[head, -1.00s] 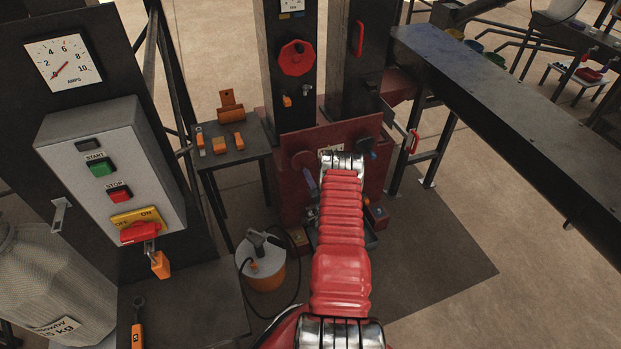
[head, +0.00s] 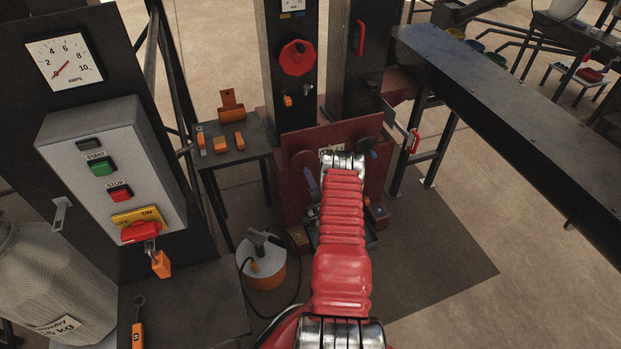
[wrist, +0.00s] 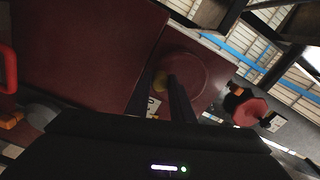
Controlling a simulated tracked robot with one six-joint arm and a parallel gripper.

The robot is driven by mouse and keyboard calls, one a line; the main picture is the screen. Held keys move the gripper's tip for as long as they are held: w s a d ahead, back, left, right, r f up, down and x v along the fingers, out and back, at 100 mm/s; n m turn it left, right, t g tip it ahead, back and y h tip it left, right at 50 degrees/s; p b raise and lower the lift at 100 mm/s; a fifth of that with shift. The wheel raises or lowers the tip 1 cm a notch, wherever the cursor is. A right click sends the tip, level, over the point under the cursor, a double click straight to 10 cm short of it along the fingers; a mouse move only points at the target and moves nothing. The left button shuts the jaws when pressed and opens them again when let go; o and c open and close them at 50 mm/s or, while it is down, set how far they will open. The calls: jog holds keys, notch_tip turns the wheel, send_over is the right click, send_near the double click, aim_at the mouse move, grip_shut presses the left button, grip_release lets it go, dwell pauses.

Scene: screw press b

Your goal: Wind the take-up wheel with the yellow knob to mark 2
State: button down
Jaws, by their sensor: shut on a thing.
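In the wrist view my gripper (wrist: 162,82) is shut on the yellow knob (wrist: 160,79), which shows as a small patch between the dark fingers. The knob sits near the left edge of a round dark red wheel (wrist: 195,73). A white plate with dark marks (wrist: 153,105) is partly hidden behind the fingers, and I cannot read which mark the wheel stands at. In the head view my red arm reaches to the red press front (head: 290,205) and hides the gripper and the knob.
In the head view a red round handwheel (head: 296,57) is on a dark column behind. A control box (head: 110,165) stands at left, a small table (head: 255,145) with orange parts nearby. An orange-and-white canister (head: 264,268) stands on the floor. A long dark beam (head: 510,90) runs along the right.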

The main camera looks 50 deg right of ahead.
jog(key=shift+s+a+f, duration=0.15)
jog(key=shift+f, duration=0.15)
jog(key=c, duration=1.9)
grip_release()
jog(key=shift+c, duration=0.2)
jog(key=o, duration=0.4)
jog(key=shift+r, duration=0.2)
jog(key=v, duration=1.3)
jog(key=shift+s+a+f, duration=0.1)
jog(key=shift+s, duration=0.15)
